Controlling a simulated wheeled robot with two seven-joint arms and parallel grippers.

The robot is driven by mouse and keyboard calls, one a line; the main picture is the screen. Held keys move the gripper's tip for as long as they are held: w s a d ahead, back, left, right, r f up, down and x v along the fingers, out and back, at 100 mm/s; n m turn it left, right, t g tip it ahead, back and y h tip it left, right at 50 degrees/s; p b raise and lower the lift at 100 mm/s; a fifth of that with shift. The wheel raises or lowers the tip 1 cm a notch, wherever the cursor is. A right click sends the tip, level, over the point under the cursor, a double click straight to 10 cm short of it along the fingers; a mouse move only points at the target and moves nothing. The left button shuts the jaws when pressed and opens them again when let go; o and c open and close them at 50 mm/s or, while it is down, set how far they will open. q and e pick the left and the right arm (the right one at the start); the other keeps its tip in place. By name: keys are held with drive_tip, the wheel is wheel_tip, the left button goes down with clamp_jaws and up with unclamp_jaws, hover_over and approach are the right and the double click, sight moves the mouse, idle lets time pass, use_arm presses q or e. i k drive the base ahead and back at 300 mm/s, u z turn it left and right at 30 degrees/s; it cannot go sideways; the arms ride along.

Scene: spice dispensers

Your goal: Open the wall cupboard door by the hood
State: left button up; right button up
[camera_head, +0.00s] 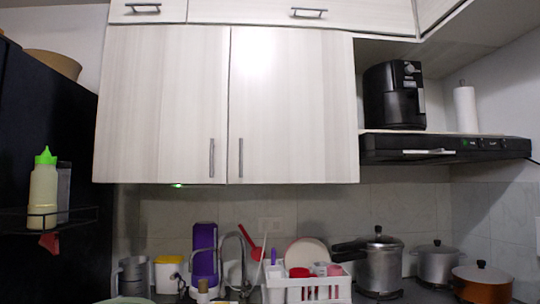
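The wall cupboard has two pale wood-grain doors, and both are shut. The right door (300,105), the one by the hood, has a vertical metal handle (241,158) near its lower left edge. The left door (160,100) has a matching handle (211,158) near its lower right edge. The black range hood (445,149) is just right of the right door, a little above the level of its bottom edge. Neither of my grippers is in view.
A black air fryer (393,95) and a paper roll (465,108) stand above the hood. Below are a white dish rack (308,289), a faucet (240,265) and pots (379,265). A dark fridge (45,130) with a bottle shelf borders the left. The space before the doors looks clear.

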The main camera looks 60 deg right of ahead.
sight(292, 119)
drive_tip(key=u, duration=0.05)
drive_tip(key=k, duration=0.2)
drive_tip(key=z, duration=1.15)
